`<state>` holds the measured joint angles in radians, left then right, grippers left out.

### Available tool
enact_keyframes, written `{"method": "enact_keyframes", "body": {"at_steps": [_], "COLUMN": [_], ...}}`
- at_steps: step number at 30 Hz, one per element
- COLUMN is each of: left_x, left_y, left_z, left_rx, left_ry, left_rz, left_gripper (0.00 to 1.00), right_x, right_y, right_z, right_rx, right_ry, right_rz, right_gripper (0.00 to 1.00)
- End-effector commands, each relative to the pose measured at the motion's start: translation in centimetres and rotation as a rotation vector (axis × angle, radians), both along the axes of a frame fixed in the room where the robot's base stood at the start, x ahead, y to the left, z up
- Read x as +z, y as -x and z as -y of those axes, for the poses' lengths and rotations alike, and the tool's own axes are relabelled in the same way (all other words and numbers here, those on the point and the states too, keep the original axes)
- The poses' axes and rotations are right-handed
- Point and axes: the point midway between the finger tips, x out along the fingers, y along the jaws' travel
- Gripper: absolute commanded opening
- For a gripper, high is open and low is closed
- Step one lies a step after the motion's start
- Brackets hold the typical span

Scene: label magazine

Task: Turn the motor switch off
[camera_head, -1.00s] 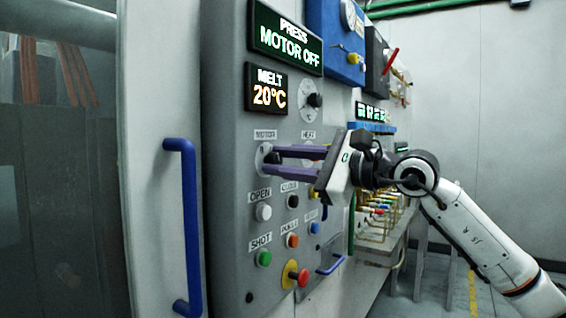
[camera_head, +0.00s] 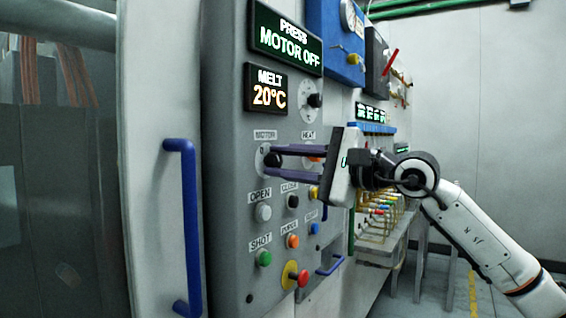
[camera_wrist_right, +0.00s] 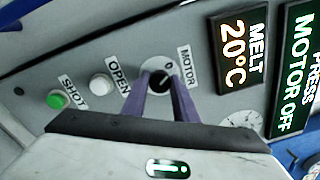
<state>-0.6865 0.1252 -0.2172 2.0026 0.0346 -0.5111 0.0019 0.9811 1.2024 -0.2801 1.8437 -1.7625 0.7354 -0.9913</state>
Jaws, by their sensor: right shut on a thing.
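The motor switch (camera_head: 264,153) is a small dark knob on a round pale plate under the MOTOR label, on the grey press panel (camera_head: 225,110). It also shows in the right wrist view (camera_wrist_right: 157,72), between the fingertips. My right gripper (camera_head: 274,156) reaches in from the right, its purple fingers shut on the knob and partly hiding it. The press display (camera_head: 287,42) reads "PRESS MOTOR OFF". My left gripper is not in view.
A melt display (camera_head: 265,88) reads 20°C. Below the switch are a white OPEN button (camera_head: 263,212), a green SHOT button (camera_head: 264,259) and a red mushroom button (camera_head: 302,278). A blue door handle (camera_head: 190,230) stands out at the left.

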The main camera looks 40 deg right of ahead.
Motion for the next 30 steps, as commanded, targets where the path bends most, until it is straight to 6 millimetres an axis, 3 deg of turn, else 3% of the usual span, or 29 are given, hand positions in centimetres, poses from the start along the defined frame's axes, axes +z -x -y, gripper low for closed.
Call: {"method": "enact_keyframes", "body": {"at_steps": [2, 3, 6, 17, 30], "left_x": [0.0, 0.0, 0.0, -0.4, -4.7], "left_y": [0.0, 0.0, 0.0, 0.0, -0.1], "left_z": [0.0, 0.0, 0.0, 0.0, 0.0], "left_rx": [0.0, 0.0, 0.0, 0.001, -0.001], "left_ry": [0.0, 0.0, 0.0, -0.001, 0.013], "left_rz": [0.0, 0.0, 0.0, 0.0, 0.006], "left_gripper": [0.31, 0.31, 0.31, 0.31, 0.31], "right_x": [0.0, 0.0, 0.0, -0.2, -1.0], "right_y": [0.0, 0.0, 0.0, 0.4, 7.3], "right_z": [0.0, 0.0, 0.0, 0.3, 3.0], "right_rx": [0.0, 0.0, 0.0, -0.002, -0.004], "right_ry": [0.003, 0.003, 0.002, 0.001, 0.005], "right_rz": [0.001, 0.001, 0.001, 0.0, -0.001], "right_gripper": [0.04, 0.31, 0.45, 0.45, 0.45]}}
